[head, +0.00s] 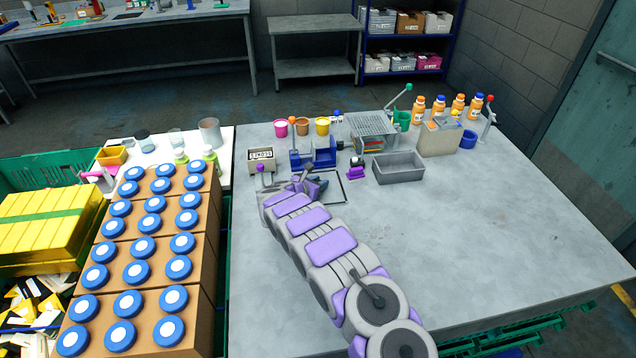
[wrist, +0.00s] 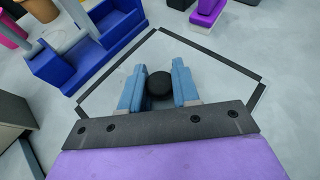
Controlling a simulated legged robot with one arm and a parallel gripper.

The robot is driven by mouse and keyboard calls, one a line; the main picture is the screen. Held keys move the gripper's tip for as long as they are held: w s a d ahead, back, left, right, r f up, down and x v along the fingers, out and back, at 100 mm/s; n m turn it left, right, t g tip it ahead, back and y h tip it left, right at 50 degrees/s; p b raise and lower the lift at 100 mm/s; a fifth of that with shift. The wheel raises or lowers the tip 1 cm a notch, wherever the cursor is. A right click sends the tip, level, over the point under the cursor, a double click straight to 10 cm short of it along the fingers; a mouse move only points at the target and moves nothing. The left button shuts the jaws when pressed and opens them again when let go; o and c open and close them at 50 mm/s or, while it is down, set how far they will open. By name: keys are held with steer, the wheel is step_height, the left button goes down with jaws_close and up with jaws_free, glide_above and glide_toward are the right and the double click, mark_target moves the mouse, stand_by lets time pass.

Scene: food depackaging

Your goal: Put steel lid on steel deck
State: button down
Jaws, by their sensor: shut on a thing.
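My gripper (wrist: 159,90) is low over the table at the centre left. Its two blue fingers are shut on a round black knob (wrist: 159,84). The knob lies inside a dark square outline (wrist: 211,54), also seen in the head view (head: 344,188). The area inside looks grey like the table, so I cannot tell whether it is the steel lid's plate or bare table. In the head view my arm hides the knob. A silver slatted rack (head: 370,129), perhaps the steel deck, stands at the back centre with a green-knobbed lever.
A blue fixture (head: 318,154) stands just behind the outline. A small purple-based device (head: 356,170) and an empty grey bin (head: 399,168) are to the right. A labelled box (head: 261,159) is to the left. The table's right front (head: 500,230) is clear.

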steer(key=c, duration=0.8)
jaws_free()
steer(key=shift+o, duration=0.2)
steer(key=p+v, duration=0.2)
steer(key=v, duration=1.4)
steer(key=shift+a+f, duration=0.15)
steer(key=shift+a, duration=0.05)
steer(key=shift+s+a+r, duration=0.2)
steer(key=shift+s+a, duration=0.05)
steer(key=shift+s, duration=0.25)
